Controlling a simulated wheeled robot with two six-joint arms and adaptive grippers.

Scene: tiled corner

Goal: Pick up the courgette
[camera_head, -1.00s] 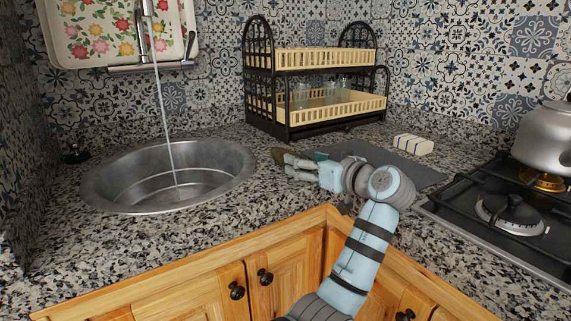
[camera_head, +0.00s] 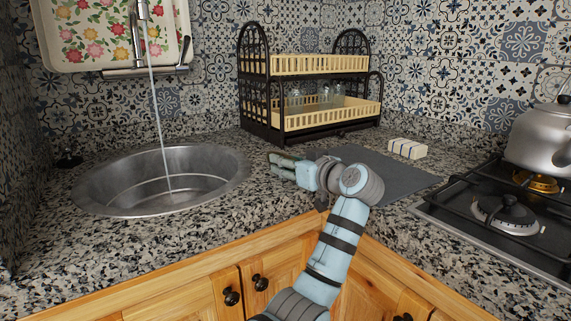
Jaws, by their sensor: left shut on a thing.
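My left gripper (camera_head: 284,168) is low over the granite counter, between the sink and the grey mat, with its fingers pointing left. It is shut on a slim green thing, which I take to be the courgette (camera_head: 274,157). Only a small dull-green part shows at the fingertips; the rest is hidden by the fingers. I cannot tell whether it touches the counter. My right gripper is out of view.
The round steel sink (camera_head: 110,207) with running water is to the left. A black dish rack (camera_head: 262,128) stands behind. A grey mat (camera_head: 400,178), a striped block (camera_head: 407,148) and the hob with a kettle (camera_head: 540,137) are to the right.

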